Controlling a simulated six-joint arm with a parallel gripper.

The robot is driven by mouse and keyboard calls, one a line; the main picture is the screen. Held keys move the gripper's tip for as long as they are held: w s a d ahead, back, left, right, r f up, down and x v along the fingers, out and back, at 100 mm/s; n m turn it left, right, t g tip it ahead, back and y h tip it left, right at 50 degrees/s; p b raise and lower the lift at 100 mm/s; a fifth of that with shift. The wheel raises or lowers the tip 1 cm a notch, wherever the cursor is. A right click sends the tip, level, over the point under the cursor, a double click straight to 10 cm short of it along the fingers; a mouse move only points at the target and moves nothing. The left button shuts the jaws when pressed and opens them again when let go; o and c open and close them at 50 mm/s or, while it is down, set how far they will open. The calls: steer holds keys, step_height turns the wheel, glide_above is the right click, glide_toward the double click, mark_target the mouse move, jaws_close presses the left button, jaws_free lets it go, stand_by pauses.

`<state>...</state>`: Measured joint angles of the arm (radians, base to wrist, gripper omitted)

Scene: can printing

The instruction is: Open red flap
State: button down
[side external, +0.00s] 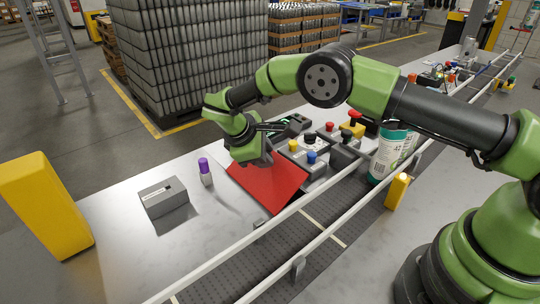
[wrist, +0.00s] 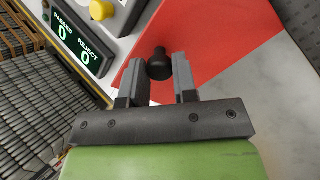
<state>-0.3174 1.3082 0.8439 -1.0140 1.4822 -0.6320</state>
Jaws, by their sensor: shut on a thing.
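The red flap (side external: 272,187) is a flat red panel on the table beside the conveyor in the side view. It lies tilted, and part of it is hidden behind my gripper. In the wrist view the red flap (wrist: 225,40) fills the upper right, with a black knob (wrist: 159,64) on it. My gripper (wrist: 159,82) is over the flap with its two fingers on either side of the knob, shut on it. In the side view my gripper (side external: 262,160) is at the flap's upper edge.
A display reading PASSED 0 and REJECT 0 (wrist: 77,37) is left of the flap. A yellow button (wrist: 103,9) is above it. A grey box (side external: 163,197) and purple-capped item (side external: 205,171) stand left of the flap. A conveyor (side external: 300,235) with rails runs along the right. Several coloured buttons (side external: 312,157) are nearby.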

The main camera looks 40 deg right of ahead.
mark_target(257, 180)
steer(key=shift+a+r+h, duration=0.2)
steer(key=shift+a+h, duration=0.25)
steer(key=shift+h, duration=0.15)
steer(key=shift+a+r+h, duration=0.15)
steer(key=shift+a+h, duration=0.3)
steer(key=shift+h, duration=0.15)
steer(key=shift+a+r+h, duration=0.1)
steer(key=shift+a+h, duration=0.05)
steer(key=shift+h, duration=0.15)
steer(key=c, duration=0.9)
jaws_free()
steer(key=shift+r, duration=0.15)
step_height(257, 180, up, 10)
